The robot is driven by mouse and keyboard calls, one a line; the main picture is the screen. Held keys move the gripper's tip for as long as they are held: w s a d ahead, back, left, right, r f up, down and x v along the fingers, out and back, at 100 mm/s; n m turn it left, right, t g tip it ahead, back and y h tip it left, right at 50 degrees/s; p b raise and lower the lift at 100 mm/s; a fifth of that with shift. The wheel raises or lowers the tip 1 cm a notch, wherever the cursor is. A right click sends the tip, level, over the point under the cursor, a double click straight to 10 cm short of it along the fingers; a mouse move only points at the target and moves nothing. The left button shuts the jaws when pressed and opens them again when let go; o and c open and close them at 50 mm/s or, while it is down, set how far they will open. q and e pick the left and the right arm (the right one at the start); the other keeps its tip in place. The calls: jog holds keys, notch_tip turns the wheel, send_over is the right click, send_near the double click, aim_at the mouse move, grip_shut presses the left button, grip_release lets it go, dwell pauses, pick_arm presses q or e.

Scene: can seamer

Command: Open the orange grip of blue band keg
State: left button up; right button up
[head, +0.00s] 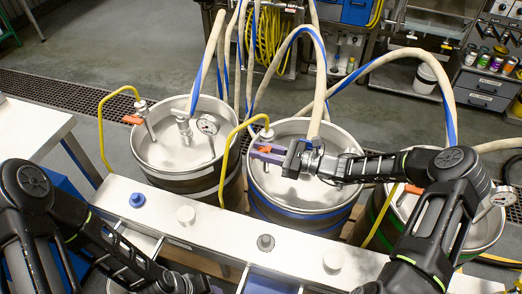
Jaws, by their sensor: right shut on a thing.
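The blue band keg (295,212) stands in the middle of the head view, an open-topped steel drum with a blue band around its side. Its orange grip (264,149) sits at the valve below the end of a yellow hose, near the left of the keg's top. My right gripper (267,153) reaches in from the right over the keg and is shut on the orange grip, whose surface is mostly hidden by the fingers. My left arm comes in at the lower left; its gripper (200,284) is at the bottom edge, and its fingers cannot be made out.
Another keg (185,150) with an orange grip (132,119) and a gauge (208,125) stands to the left. A green band keg (385,218) stands to the right, partly behind my right arm. A steel beam (215,228) with several knobs runs in front. Thick hoses arch above.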

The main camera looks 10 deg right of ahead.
grip_shut()
jog(key=shift+r+g+h+p, duration=0.3)
jog(key=shift+g+h+p, duration=0.25)
jog(key=shift+p, duration=0.7)
jog(key=g+h+p, duration=0.1)
jog(key=p, duration=0.1)
jog(key=g+h+p, duration=0.1)
jog(key=h+p, duration=0.1)
jog(key=p, duration=0.1)
jog(key=g+h+p, duration=0.1)
jog(key=h+p, duration=0.1)
jog(key=shift+w+a+p, duration=0.15)
jog(key=shift+a+p, duration=0.1)
jog(key=shift+p, duration=0.1)
jog(key=shift+f+g+h+p, duration=0.1)
jog(key=shift+g+h+p, duration=0.15)
jog(key=shift+h+p, duration=0.35)
jog(key=shift+d+f+h+p, duration=0.1)
jog(key=shift+f+h+p, duration=0.15)
jog(key=shift+p, duration=0.15)
jog(key=o, duration=0.6)
grip_release()
